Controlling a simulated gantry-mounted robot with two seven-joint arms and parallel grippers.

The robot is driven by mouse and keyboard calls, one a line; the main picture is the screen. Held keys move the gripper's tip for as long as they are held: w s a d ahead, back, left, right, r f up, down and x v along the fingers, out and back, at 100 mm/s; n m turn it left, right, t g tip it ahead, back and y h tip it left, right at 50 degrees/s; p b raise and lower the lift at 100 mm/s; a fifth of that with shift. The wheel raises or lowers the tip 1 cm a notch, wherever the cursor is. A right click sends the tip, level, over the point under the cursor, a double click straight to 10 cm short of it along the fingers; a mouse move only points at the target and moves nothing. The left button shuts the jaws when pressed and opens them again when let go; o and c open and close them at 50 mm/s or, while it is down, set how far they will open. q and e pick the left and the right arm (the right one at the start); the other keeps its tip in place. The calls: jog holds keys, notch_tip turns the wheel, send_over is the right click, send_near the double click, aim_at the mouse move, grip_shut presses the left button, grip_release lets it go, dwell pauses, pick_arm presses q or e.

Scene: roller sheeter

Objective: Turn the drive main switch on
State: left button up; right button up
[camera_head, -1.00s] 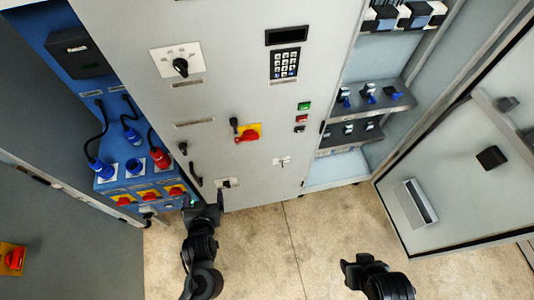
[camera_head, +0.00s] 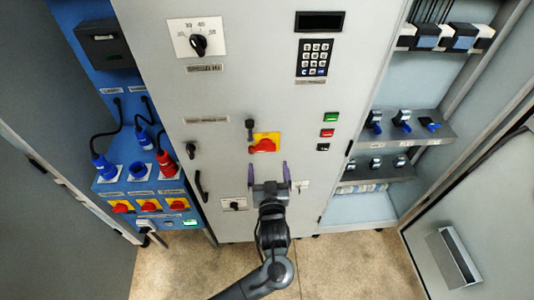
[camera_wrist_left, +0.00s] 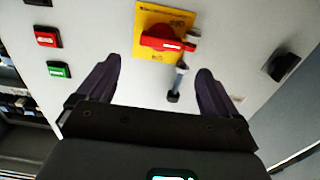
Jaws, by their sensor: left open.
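A red rotary switch handle (camera_head: 264,145) sits on a yellow plate (camera_head: 273,135) on the grey cabinet door. Its handle lies roughly crosswise. My left gripper (camera_head: 268,172) is open and empty, just below the switch in the head view, with its two dark fingers pointing at the door. In the left wrist view the red handle (camera_wrist_left: 163,42) shows between and beyond the fingertips (camera_wrist_left: 158,70), apart from both. A small grey stem with a black end (camera_wrist_left: 176,82) stands beside the plate. The switch's label is not readable. My right gripper is out of view.
Green (camera_head: 331,116) and red (camera_head: 327,132) buttons and a keypad (camera_head: 314,58) are right of the switch. A black handle (camera_head: 201,186) is at left. The blue panel (camera_head: 140,186) holds more red-and-yellow switches (camera_head: 177,204). An open compartment (camera_head: 380,205) is at right.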

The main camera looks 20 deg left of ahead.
aim_at(266, 149)
pick_arm(q)
jog(key=shift+x, duration=3.55)
jog(key=shift+c, duration=0.2)
jog(key=c, duration=1)
